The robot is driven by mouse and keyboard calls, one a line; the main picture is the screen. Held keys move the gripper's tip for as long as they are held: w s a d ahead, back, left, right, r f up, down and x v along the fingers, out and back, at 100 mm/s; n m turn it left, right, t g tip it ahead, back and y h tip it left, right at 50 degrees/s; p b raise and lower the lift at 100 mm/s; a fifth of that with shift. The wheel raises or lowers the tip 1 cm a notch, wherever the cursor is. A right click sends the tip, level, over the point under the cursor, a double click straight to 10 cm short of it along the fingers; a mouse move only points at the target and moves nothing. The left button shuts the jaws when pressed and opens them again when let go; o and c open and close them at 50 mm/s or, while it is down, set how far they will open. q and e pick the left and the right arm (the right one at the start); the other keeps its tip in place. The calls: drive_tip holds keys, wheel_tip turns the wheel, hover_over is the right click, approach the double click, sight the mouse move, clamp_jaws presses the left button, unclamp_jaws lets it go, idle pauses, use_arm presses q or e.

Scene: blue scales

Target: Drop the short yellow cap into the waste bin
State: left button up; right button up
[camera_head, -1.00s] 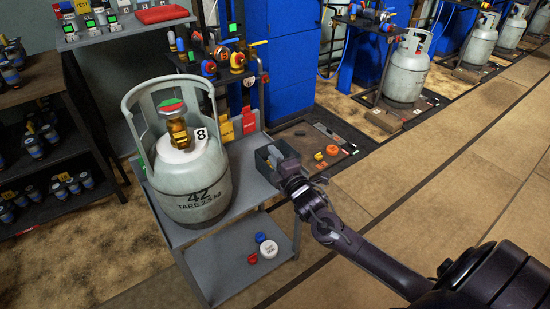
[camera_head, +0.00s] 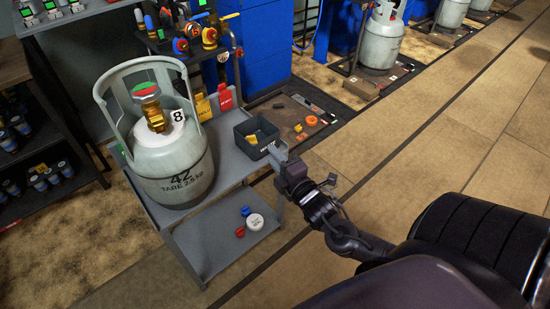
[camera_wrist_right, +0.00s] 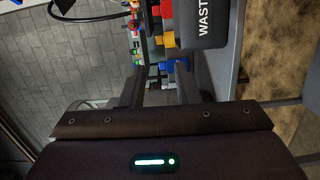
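The waste bin (camera_head: 247,150) is a small dark grey open box on the right end of the grey cart's upper shelf. A small yellow piece (camera_head: 251,139) shows inside it; it looks like the short yellow cap, but its shape is too small to be sure. My right gripper (camera_head: 279,156) is just outside the bin's front right corner. In the right wrist view the bin (camera_wrist_right: 205,38) with its white lettering is beyond the fingers, which are apart with nothing between them (camera_wrist_right: 159,76). My left gripper is not in view.
A grey cylinder (camera_head: 173,165) marked 42 fills the left of the upper shelf. Yellow (camera_head: 203,107) and red (camera_head: 227,97) tags stand behind. A white round piece (camera_head: 255,222) and small caps lie on the lower shelf. An orange ring (camera_head: 311,121) lies on the dark floor plate.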

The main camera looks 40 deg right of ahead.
drive_tip(key=s+a+f+m+g, duration=0.7)
drive_tip(key=a+f+m+g, duration=0.1)
drive_tip(key=f, duration=0.4)
drive_tip(key=s+a+f+m+g+y, duration=0.1)
drive_tip(key=s+a+m+g, duration=0.4)
drive_tip(key=s, duration=0.8)
drive_tip(key=a+f+g, duration=0.1)
drive_tip(key=a+g, duration=0.2)
drive_tip(key=shift+s+a+m+g+y, duration=0.15)
drive_tip(key=shift+s+m+g+y, duration=0.1)
drive_tip(key=shift+m+g+y, duration=0.15)
